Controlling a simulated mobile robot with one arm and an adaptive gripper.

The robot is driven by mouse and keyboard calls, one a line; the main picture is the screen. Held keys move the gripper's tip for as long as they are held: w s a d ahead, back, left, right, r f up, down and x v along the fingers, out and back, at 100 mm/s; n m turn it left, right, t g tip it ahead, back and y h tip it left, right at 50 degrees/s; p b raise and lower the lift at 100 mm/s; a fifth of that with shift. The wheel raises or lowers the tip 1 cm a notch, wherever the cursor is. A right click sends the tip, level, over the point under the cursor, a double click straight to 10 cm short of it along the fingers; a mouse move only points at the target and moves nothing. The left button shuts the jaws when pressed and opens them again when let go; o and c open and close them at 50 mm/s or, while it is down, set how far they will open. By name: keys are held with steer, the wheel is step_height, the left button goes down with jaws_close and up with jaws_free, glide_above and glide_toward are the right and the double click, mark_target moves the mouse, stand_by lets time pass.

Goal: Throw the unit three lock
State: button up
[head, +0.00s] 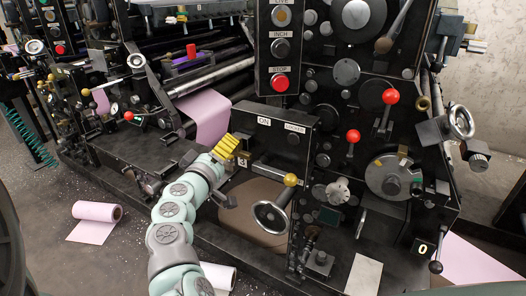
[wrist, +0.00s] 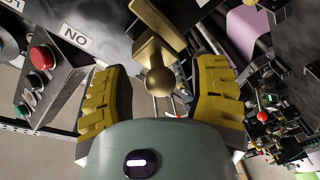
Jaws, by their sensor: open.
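The unit three panel (head: 273,130) is a dark box with ON and LOCKED labels and a 3 plate (head: 242,160). My gripper (head: 229,147) has yellow ribbed fingers and is at the panel's left edge. In the wrist view, my gripper (wrist: 164,100) is open, with one finger on each side of a brass ball-ended handle (wrist: 160,80). The ball stands between the fingers with gaps at its sides; I cannot tell its depth. In the head view the fingers may hide this handle. The ON label (wrist: 75,37) shows upside down in the wrist view.
A lever with a yellow ball (head: 290,180) and a handwheel (head: 271,217) are right of and below my gripper. Red-ball levers (head: 390,97) stand farther right. A pink roll (head: 97,212) lies on the floor at left. A red button (wrist: 43,59) shows in the wrist view.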

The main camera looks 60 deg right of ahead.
steer(key=shift+s, duration=0.1)
jaws_close()
stand_by(0.5)
